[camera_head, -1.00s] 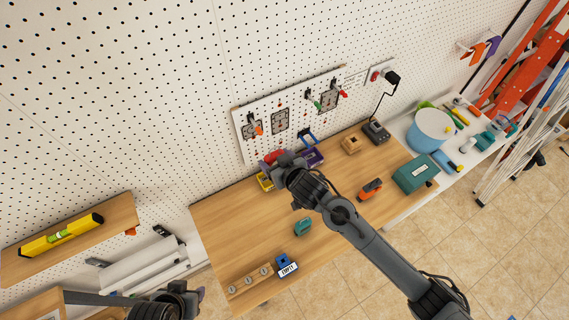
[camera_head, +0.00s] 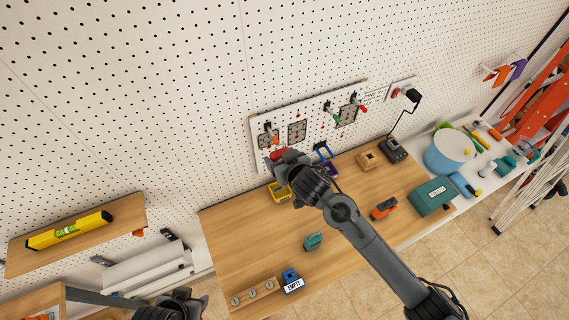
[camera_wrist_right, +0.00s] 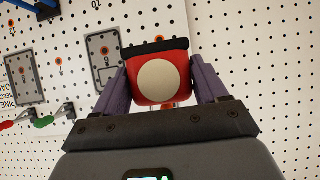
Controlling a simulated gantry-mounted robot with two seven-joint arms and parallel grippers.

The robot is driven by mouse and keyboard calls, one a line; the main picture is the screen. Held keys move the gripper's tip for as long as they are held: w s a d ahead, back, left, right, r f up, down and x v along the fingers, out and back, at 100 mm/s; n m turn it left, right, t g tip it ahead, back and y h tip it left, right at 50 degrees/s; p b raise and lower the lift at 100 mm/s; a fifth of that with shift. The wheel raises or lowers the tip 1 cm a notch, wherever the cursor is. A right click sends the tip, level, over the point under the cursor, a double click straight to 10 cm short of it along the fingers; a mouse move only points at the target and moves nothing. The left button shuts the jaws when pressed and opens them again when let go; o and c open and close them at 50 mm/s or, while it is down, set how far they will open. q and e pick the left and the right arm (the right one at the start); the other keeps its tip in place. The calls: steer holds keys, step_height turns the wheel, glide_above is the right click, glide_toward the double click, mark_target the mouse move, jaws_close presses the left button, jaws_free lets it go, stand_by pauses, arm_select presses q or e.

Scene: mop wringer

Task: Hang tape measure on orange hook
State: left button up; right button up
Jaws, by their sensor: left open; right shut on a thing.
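A red tape measure (camera_wrist_right: 163,80) with a white round face and a dark top edge sits between the purple fingers of my right gripper (camera_wrist_right: 162,88). In the head view the tape measure (camera_head: 279,154) shows as a red patch at the right gripper (camera_head: 284,164), in front of the pegboard's lower edge. Small orange round parts (camera_wrist_right: 59,62) show on the white board in the wrist view; I cannot tell whether one is the orange hook. My left gripper (camera_head: 200,299) is low at the left, open, away from the tape measure and partly out of frame.
The white board (camera_head: 262,120) carries clamps with orange, green and red handles. A yellow clamp (camera_head: 279,193) and a blue one (camera_head: 323,153) are close to the right gripper. The wooden bench (camera_head: 245,235) has free room; a teal item (camera_head: 313,241) and orange tool (camera_head: 384,207) lie on it.

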steer(key=shift+w+a+f+b, duration=0.1)
steer(key=shift+w+a+b, duration=0.25)
steer(key=shift+w+b, duration=0.4)
steer(key=shift+w+a+b, duration=0.35)
steer(key=shift+w+b, duration=0.05)
steer(key=shift+w, duration=0.55)
steer(key=shift+w+a+f+b, duration=0.1)
steer(key=shift+w+a+b, duration=0.25)
steer(key=shift+w+b, duration=0.4)
steer(key=shift+w+a+f, duration=0.1)
steer(key=shift+w, duration=0.25)
steer(key=shift+f, duration=0.15)
steer(key=shift+f, duration=0.3)
steer(key=o, duration=1.1)
